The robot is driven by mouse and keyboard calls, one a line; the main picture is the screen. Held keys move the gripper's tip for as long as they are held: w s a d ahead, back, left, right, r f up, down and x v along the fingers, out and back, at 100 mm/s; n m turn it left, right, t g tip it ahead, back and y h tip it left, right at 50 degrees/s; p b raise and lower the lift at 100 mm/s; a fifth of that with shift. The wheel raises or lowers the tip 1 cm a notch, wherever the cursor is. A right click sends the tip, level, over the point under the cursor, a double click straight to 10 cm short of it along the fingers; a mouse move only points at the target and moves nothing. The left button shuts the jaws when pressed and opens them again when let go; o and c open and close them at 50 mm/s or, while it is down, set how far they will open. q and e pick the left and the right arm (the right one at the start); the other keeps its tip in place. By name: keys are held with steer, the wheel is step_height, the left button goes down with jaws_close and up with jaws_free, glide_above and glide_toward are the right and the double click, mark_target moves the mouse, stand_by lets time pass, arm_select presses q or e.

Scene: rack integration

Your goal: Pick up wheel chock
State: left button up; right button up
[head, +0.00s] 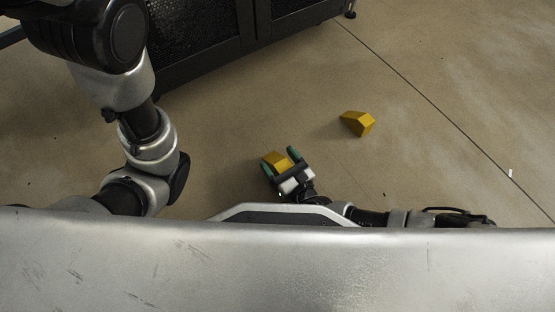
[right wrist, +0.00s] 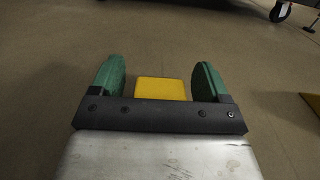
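A yellow wheel chock (head: 276,160) lies at my right gripper (head: 282,161) in the head view. In the right wrist view the chock (right wrist: 160,89) shows between the two green fingers of the gripper (right wrist: 158,82), with a gap on each side. The right gripper is open around it, and its black palm bar hides the chock's near part. A second yellow wheel chock (head: 358,123) lies on the floor to the right and farther off. The left arm comes in at the left of the head view, but its gripper is not visible.
A black mesh-door rack (head: 205,45) stands at the upper left, with a caster foot (head: 350,14) at its corner. A yellow edge (right wrist: 312,101) shows at the right of the wrist view. The concrete floor around both chocks is clear.

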steer(key=c, duration=1.1)
steer(key=shift+c, duration=0.2)
